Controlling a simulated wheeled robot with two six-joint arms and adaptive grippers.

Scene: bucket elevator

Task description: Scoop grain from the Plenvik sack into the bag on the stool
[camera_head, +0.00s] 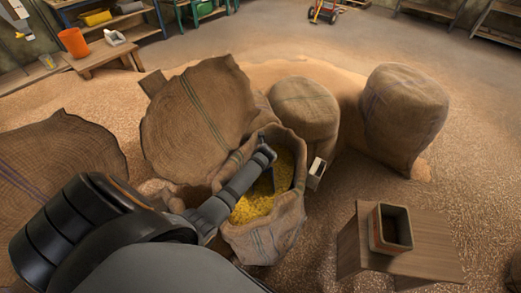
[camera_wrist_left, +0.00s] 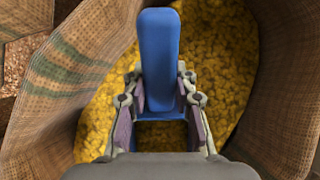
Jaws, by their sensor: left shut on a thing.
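An open burlap sack (camera_head: 262,243) with yellow grain (camera_head: 252,205) stands at the middle of the head view; no name is readable on it. My left arm reaches over its mouth. In the left wrist view my left gripper (camera_wrist_left: 158,100) is shut on a blue scoop (camera_wrist_left: 158,45), seen from behind, above or in the grain (camera_wrist_left: 215,60). Whether the scoop holds grain is hidden. A square, open-topped brown bag (camera_head: 391,229) stands upright on a wooden stool (camera_head: 430,252) at the lower right; its inside looks dark. My right gripper is not in view.
Full burlap sacks stand behind (camera_head: 304,108) and at the right (camera_head: 404,115). A small box-like object (camera_head: 317,172) is at the grain sack's right rim. A bench (camera_head: 93,62) with an orange bucket (camera_head: 73,42) is at the back left. Floor between sack and stool is clear.

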